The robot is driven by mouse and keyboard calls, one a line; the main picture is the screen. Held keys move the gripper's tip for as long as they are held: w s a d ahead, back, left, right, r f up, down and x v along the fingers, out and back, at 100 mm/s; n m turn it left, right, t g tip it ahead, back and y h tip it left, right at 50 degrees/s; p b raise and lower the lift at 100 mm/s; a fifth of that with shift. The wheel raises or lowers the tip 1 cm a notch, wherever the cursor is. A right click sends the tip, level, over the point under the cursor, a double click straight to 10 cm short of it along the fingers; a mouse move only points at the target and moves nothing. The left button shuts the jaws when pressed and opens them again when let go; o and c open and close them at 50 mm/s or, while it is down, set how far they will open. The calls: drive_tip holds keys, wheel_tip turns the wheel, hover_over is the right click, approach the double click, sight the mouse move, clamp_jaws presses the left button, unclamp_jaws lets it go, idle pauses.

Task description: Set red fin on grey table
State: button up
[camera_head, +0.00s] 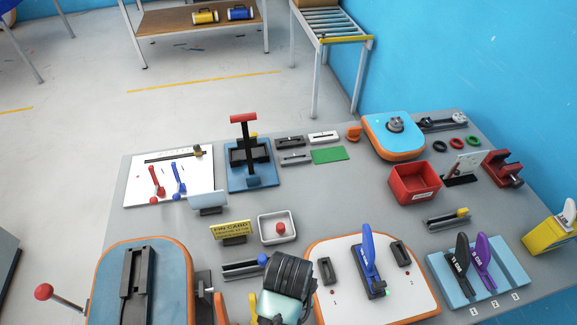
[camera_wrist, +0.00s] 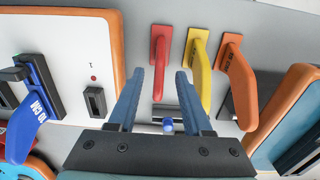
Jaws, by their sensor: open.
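In the wrist view, a slim red fin (camera_wrist: 160,62) lies between the open blue fingers of my gripper (camera_wrist: 156,84), seen from above. I cannot tell how far the fingertips are from it, but they do not visibly grip it. The fin's lower end is near a grey bar with a blue knob (camera_wrist: 168,124). In the head view my dark wrist covers this spot, and the red fin cannot be made out. The grey table (camera_head: 330,205) is the broad surface under all of these parts.
A yellow fin (camera_wrist: 199,68) and an orange fin (camera_wrist: 238,84) stand close to the right of the red one. A white board with a blue fin (camera_head: 368,250) is beside my wrist. A red bin (camera_head: 413,183) is farther back. Bare table shows mid-table.

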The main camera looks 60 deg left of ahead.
drive_tip(key=shift+r, duration=1.75)
drive_tip(key=w+a+r+m+t+y, duration=0.3)
drive_tip(key=w+r+t, duration=0.5)
drive_tip(key=w+r, duration=0.95)
drive_tip(key=w+d+r+m+t+y, duration=0.1)
drive_tip(key=w+d+r+m+t, duration=0.2)
drive_tip(key=r, duration=0.4)
drive_tip(key=w+d+r+m+t, duration=0.1)
drive_tip(key=w+d+r+t, duration=0.2)
drive_tip(key=w+r, duration=0.3)
drive_tip(key=s+d+r+m+t, duration=0.1)
drive_tip(key=d+r+m+t, duration=0.35)
drive_tip(key=r, duration=1.25)
drive_tip(key=s+d+r+t+h, duration=0.1)
drive_tip(key=s+d+r+t, duration=0.2)
drive_tip(key=r, duration=0.3)
drive_tip(key=s+d+r+m+t+h, duration=0.1)
drive_tip(key=s+d+r+t, duration=0.2)
drive_tip(key=r, duration=0.3)
drive_tip(key=s+d+r+m+t+h, duration=0.1)
drive_tip(key=s+d+r+t+h, duration=0.1)
drive_tip(key=s+d+r+t, duration=0.1)
wheel_tip(320, 180, up, 4)
drive_tip(key=shift+s+d+f, duration=0.15)
drive_tip(key=shift+s+d, duration=0.65)
drive_tip(key=shift+s, duration=0.15)
